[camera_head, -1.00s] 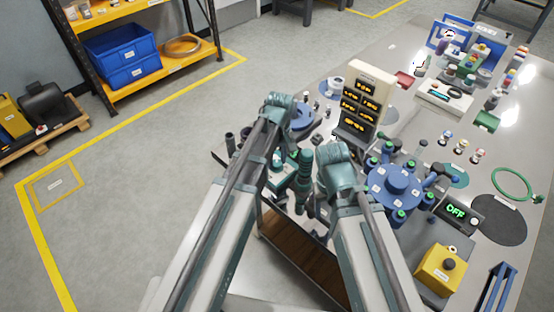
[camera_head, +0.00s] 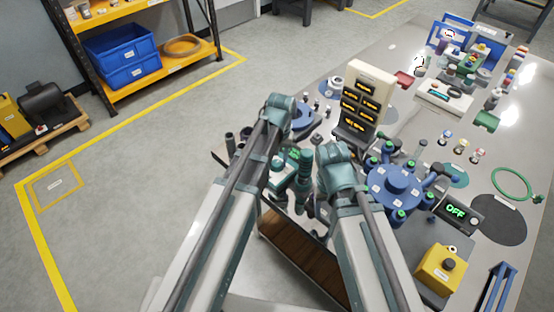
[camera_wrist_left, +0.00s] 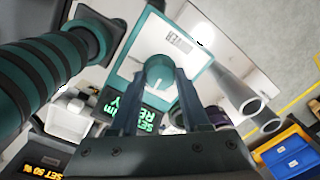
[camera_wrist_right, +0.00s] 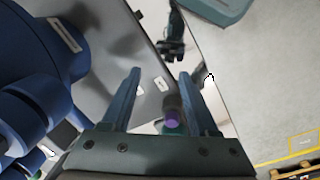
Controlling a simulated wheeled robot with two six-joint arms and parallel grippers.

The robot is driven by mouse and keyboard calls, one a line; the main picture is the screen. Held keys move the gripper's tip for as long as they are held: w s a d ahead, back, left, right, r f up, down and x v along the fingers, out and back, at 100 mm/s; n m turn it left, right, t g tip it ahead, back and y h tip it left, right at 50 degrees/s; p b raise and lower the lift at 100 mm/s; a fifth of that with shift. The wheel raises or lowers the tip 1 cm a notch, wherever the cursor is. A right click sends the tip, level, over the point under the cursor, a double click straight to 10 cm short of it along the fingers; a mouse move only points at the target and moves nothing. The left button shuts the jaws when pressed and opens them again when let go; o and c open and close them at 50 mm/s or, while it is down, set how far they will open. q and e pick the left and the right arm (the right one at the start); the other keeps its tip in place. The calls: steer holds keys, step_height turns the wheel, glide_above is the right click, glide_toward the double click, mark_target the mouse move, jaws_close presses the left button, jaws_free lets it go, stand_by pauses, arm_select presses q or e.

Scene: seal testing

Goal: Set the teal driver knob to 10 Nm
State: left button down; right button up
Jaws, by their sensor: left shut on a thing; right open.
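The teal driver knob (camera_wrist_left: 160,72) sits on a white, teal-edged face in the left wrist view and has a white pointer mark. My left gripper (camera_wrist_left: 165,82) is shut on the knob, one finger on each side. A green-lit display (camera_wrist_left: 135,112) beside the knob is upside down and partly hidden by a finger; I cannot read its number. The driver's ribbed teal handle (camera_wrist_left: 40,75) is at the left. In the head view the teal driver (camera_head: 302,170) stands between my arms. My right gripper (camera_wrist_right: 155,100) is open, with nothing between its fingertips.
A blue round fixture (camera_head: 397,182) stands right of my right arm. Behind are a panel with amber displays (camera_head: 361,100) and several small parts. A yellow box (camera_head: 440,270) and a display reading OFF (camera_head: 456,210) are at the right.

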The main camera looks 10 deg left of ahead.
mark_target(279, 163)
arm_select(q)
steer(key=shift+m, duration=0.6)
steer(key=shift+c, duration=1.9)
jaws_free()
steer(key=shift+r, duration=0.15)
arm_select(e)
steer(key=shift+r, duration=0.1)
arm_select(q)
step_height(279, 163, up, 14)
steer(key=p, duration=1.3)
steer(key=shift+d+f+p, duration=0.25)
steer(key=shift+d+p, duration=0.1)
steer(key=shift+p, duration=0.05)
arm_select(e)
step_height(279, 163, up, 14)
steer(key=shift+f, duration=0.25)
arm_select(q)
steer(key=shift+s, duration=0.1)
